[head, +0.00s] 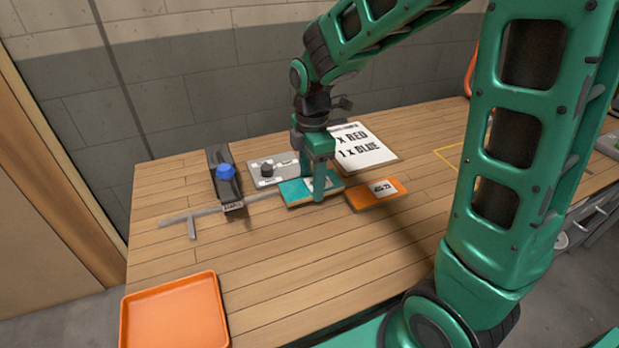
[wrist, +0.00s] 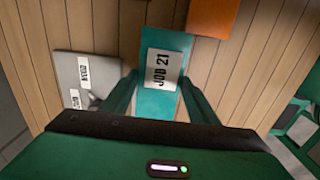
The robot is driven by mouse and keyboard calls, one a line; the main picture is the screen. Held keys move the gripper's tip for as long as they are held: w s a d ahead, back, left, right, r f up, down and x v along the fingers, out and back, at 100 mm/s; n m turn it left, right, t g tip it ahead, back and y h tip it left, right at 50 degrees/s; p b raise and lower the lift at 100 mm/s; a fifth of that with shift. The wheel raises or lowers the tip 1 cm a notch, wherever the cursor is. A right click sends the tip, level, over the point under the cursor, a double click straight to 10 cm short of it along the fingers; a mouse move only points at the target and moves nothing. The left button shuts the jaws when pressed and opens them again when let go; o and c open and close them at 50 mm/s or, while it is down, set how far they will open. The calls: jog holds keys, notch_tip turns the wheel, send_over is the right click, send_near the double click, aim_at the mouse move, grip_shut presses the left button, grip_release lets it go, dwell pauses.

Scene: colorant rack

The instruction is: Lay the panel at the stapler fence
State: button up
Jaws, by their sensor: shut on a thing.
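The teal panel (head: 294,191) has a white label, which reads JOB 21 in the wrist view (wrist: 162,103). My gripper (head: 319,185) is shut on the panel, with one finger on each side of it. The panel is at or just above the table; I cannot tell if it touches. The stapler (head: 222,178) is a dark upright-backed bar with a blue knob, left of the panel. A thin grey fence (head: 187,216) runs along the table by the stapler and on toward the panel's left end. Whether the panel touches the fence is unclear.
An orange panel (head: 378,194) with a white label lies just right of the teal one. A grey plate (head: 265,163) with a dark knob lies behind. A white sign (head: 362,146) is at the back. An orange tray (head: 172,312) stands front left. The middle front table is clear.

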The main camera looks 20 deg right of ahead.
jog(key=shift+f, duration=0.35)
jog(key=o, duration=1.1)
notch_tip(320, 180, up, 13)
jog(key=s+d+f+m, duration=0.3)
jog(key=s+d+m, duration=0.5)
jog(key=s+m, duration=0.3)
jog(key=s+d+f+m, duration=0.3)
jog(key=s+d+m, duration=0.6)
jog(key=s+m, duration=0.3)
jog(key=shift+s+d+f+m, duration=0.2)
jog(key=shift+f+m, duration=0.15)
jog(key=shift+m, duration=0.35)
